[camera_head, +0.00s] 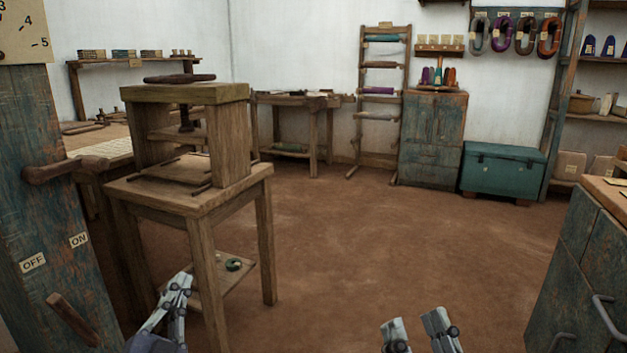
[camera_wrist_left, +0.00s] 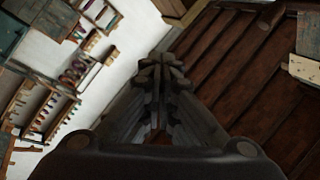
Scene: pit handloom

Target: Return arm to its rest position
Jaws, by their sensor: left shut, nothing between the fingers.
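My left gripper (camera_head: 180,283) is at the lower left of the head view, in front of the wooden stand's legs. Its fingers are together with nothing between them. The left wrist view shows the same closed fingers (camera_wrist_left: 160,62) pointing away, with a wall of shelves at left and dark wooden boards at right. My right gripper (camera_head: 420,328) is at the bottom edge, right of centre. Its two fingers are apart, with bare floor between them. Both grippers are clear of any object, as far as I can see.
A worn blue post (camera_head: 38,215) with ON and OFF labels and a lever (camera_head: 72,318) stands close at left. A wooden press (camera_head: 230,140) sits on a stand (camera_head: 203,205) beside it. A cabinet (camera_head: 575,270) is at right. The brown floor (camera_head: 370,240) between is open.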

